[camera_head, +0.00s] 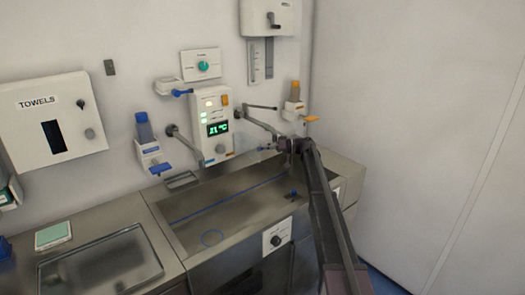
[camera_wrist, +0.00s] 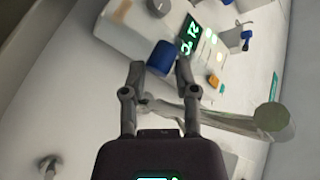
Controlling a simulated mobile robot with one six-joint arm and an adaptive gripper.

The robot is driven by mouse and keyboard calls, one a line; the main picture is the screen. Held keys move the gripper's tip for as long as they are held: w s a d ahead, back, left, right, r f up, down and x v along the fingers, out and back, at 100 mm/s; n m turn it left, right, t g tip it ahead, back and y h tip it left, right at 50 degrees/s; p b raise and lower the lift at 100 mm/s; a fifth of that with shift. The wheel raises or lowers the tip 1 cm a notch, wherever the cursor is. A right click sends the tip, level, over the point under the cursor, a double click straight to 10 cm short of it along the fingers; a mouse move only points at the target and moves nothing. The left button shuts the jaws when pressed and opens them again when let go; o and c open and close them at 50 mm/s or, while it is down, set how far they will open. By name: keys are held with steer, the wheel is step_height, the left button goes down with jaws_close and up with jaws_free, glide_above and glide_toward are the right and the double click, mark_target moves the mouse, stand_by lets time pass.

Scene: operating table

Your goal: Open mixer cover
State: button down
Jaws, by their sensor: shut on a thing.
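The mixer unit (camera_head: 212,125) is a white box on the wall above the sink, with a green temperature display (camera_head: 217,128), lit buttons and an orange button. The wrist view shows its white housing (camera_wrist: 125,35) and display (camera_wrist: 188,35) tilted. My gripper (camera_head: 266,148) is just right of the unit's lower side in the head view. In the head view the knob cannot be told apart.
A steel sink (camera_head: 175,235) lies below. A jointed lever arm (camera_head: 260,122) projects right of the unit, close to my gripper. Dispensers with blue (camera_head: 144,130) and orange (camera_head: 295,92) tops flank it. A towel box (camera_head: 50,118) hangs left. The right wall is bare.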

steer(key=shift+w+a, duration=0.4)
steer(key=shift+w, duration=0.2)
steer(key=shift+s+a, duration=0.1)
steer(key=c, duration=0.8)
jaws_free()
steer(key=shift+f, duration=0.1)
steer(key=o, duration=0.3)
steer(key=shift+w+f, duration=0.2)
steer(key=shift+f, duration=0.05)
steer(key=shift+s+r, duration=0.1)
steer(key=shift+d, duration=0.3)
steer(key=d, duration=1.1)
steer(key=shift+s+d, duration=0.1)
steer(key=shift+d, duration=0.2)
